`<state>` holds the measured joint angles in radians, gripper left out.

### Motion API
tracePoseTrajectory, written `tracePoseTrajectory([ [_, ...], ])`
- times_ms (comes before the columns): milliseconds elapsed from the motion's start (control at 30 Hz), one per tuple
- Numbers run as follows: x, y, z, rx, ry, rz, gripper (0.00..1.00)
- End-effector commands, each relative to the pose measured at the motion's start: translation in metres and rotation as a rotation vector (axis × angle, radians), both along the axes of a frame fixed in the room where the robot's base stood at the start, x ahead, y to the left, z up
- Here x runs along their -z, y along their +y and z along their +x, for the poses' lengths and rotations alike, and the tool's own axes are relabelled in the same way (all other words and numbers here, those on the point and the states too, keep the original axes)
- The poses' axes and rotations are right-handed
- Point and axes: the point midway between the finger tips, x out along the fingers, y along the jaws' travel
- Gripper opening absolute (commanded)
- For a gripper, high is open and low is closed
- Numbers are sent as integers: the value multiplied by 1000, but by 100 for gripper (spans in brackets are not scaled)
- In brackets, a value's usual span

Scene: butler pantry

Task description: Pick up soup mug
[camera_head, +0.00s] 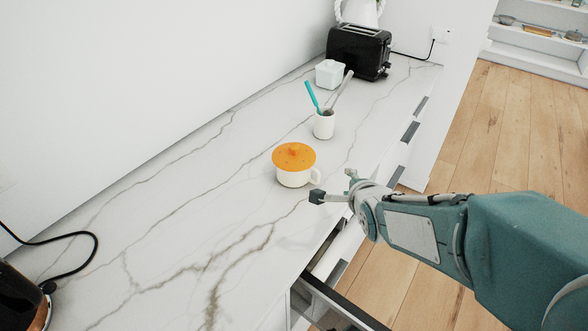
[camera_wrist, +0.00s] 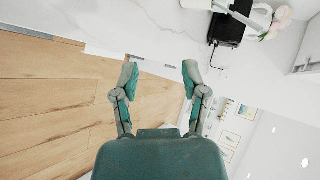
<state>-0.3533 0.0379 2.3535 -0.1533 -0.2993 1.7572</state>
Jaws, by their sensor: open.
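The soup mug (camera_head: 293,177) is white with an orange lid (camera_head: 294,156) and a round knob on top. It stands upright on the marble counter, with its handle (camera_head: 315,176) pointing right, toward my gripper. My gripper (camera_head: 332,184) is open and empty, to the right of the mug near the counter's front edge, apart from it. In the wrist view my two fingers (camera_wrist: 160,75) are spread with nothing between them. The mug does not show in the wrist view.
A white cup (camera_head: 324,125) with a teal utensil and a grey one stands behind the mug. A white lidded container (camera_head: 329,74) and a black toaster (camera_head: 358,50) are farther back. A drawer (camera_head: 340,303) is open below the counter. The counter (camera_head: 180,230) left of the mug is clear.

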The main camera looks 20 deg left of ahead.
Motion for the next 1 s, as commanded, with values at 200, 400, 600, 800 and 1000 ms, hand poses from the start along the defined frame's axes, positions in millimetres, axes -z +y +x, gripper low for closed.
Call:
tracePoseTrajectory([
  [200, 27, 51, 13, 52, 35, 296, 57],
  [400, 34, 65, 23, 62, 43, 357, 57],
  [600, 47, 77, 47, 62, 44, 355, 57],
  [800, 52, 82, 60, 63, 42, 356, 57],
  [1000, 67, 91, 80, 64, 43, 354, 57],
])
